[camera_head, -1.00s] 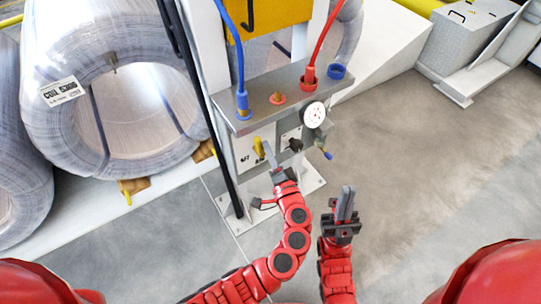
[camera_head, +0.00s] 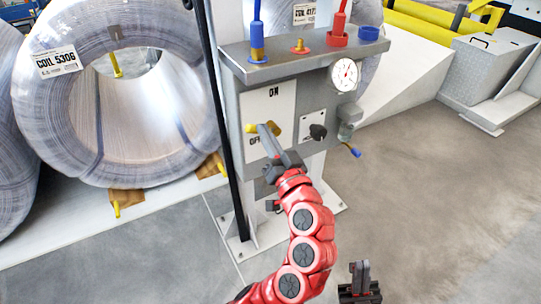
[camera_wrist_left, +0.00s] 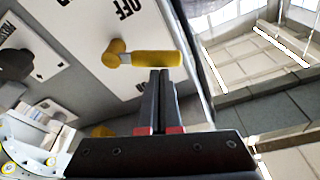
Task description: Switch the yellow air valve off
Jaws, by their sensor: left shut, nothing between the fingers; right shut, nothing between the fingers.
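The yellow air valve (camera_head: 250,128) is on the white ON/OFF plate of the grey panel. In the head view its handle lies roughly level, pointing left, just above the word OFF. My left gripper (camera_head: 264,129) is shut and empty, with its fingertips in front of the handle and covering its middle. In the left wrist view the yellow handle (camera_wrist_left: 155,59) lies across, just beyond the shut fingertips (camera_wrist_left: 160,73); I cannot tell whether they touch. My right gripper (camera_head: 361,266) is shut and empty, low in the head view, away from the panel.
A black knob (camera_head: 317,131), a pressure gauge (camera_head: 344,74) and a small fitting with a blue tip (camera_head: 354,152) are right of the valve. Blue (camera_head: 257,40) and red (camera_head: 339,25) hoses stand on top. A wrapped coil (camera_head: 60,110) is left. The floor (camera_head: 440,190) at right is clear.

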